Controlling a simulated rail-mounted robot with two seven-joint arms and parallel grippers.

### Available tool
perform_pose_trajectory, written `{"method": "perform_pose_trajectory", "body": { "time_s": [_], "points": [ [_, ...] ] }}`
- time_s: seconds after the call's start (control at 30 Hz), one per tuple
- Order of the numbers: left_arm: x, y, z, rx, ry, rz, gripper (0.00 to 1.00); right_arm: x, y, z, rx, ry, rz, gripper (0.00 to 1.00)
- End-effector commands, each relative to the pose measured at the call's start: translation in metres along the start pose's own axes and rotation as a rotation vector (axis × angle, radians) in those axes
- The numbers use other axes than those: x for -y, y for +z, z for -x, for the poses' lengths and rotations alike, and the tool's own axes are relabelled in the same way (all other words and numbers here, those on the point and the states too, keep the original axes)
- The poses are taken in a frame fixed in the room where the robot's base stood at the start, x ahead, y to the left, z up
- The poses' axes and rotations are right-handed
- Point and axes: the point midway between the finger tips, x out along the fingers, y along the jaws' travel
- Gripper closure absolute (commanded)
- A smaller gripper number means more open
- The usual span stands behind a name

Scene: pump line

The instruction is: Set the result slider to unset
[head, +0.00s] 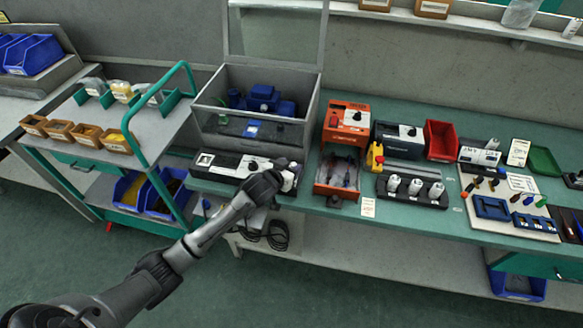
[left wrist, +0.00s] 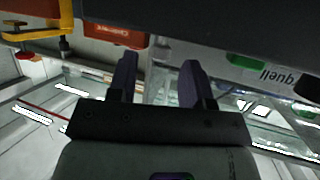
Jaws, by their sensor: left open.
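A long control strip (head: 225,166) with black and white parts runs along the bench front, below the grey test box (head: 247,132). I cannot make out the result slider or its setting. The strip's right part is partly hidden by my left gripper (head: 266,183), which is at its front edge. In the left wrist view its two dark fingers (left wrist: 158,78) are apart with nothing between them. Whether they touch anything is not clear. My right gripper is in neither view.
Right of the strip stand an orange unit (head: 347,122), an open orange drawer (head: 336,188) and a black rack (head: 411,190) with white parts. A green-railed trolley (head: 152,120) stands at left. A cable coil (head: 277,235) hangs under the bench.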

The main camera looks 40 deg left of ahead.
Motion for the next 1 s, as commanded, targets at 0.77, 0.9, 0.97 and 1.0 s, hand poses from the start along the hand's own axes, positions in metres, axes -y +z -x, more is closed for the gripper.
{"method": "perform_pose_trajectory", "body": {
  "time_s": [0.77, 0.9, 0.97, 1.0],
  "points": [
    [-0.0004, 0.0000, -0.0139, 0.000, 0.001, 0.000, 0.75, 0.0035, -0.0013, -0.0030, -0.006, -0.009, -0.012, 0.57],
    [-0.0003, 0.0000, -0.0139, 0.000, 0.001, 0.000, 0.89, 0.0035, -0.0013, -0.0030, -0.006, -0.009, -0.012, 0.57],
    [-0.0003, 0.0000, -0.0139, 0.000, 0.001, 0.000, 0.94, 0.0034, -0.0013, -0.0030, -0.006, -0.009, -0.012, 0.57],
    [-0.0003, 0.0001, -0.0139, 0.000, 0.001, 0.000, 0.98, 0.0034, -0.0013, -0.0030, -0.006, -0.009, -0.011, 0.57]
  ]
}}
